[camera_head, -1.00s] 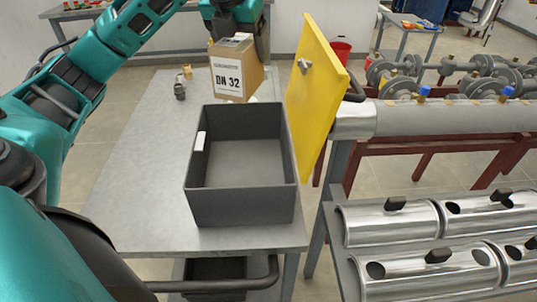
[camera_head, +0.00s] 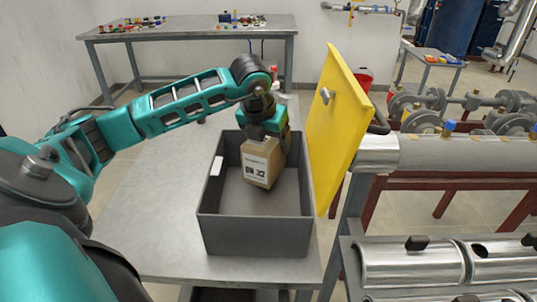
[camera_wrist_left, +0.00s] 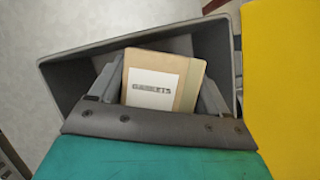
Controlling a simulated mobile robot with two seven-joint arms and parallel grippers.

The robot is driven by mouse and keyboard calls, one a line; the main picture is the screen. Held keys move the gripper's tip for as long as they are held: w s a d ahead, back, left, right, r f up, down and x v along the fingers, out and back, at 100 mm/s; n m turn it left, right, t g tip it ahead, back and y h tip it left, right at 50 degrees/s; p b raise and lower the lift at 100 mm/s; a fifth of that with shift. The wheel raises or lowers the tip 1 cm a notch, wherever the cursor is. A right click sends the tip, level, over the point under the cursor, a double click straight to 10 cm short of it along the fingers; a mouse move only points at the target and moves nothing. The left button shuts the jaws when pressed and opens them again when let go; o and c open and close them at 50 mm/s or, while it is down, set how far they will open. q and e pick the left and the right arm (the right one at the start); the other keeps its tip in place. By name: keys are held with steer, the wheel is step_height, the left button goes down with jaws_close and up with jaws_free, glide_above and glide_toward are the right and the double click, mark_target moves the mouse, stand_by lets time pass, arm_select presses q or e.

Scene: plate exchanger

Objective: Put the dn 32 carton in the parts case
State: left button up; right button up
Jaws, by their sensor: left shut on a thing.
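The DN 32 carton (camera_head: 259,163) is a brown box with a white label. My left gripper (camera_head: 266,137) is shut on it from above. The carton is inside the opening of the grey parts case (camera_head: 256,236), tilted a little; whether it touches the floor of the case I cannot tell. In the left wrist view the carton (camera_wrist_left: 165,82) shows its "GASKETS" label between the two fingers, with the case's walls (camera_wrist_left: 75,75) around it. My right gripper is not in view.
The case stands on a grey metal table (camera_head: 150,225). A yellow upright panel (camera_head: 336,120) stands close along its right side. Shiny pipe covers (camera_head: 410,263) lie on a rack at right. The table left of the case is clear.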

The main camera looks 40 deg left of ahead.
arm_select(q)
steer(key=shift+f, duration=2)
steer(key=shift+f, duration=0.1)
steer(key=o, duration=1.1)
steer(key=shift+r, duration=0.35)
steer(key=v, duration=1)
steer(key=shift+s+r, duration=0.15)
steer(key=shift+r, duration=0.15)
steer(key=shift+s+r, duration=0.2)
steer(key=shift+r, duration=0.25)
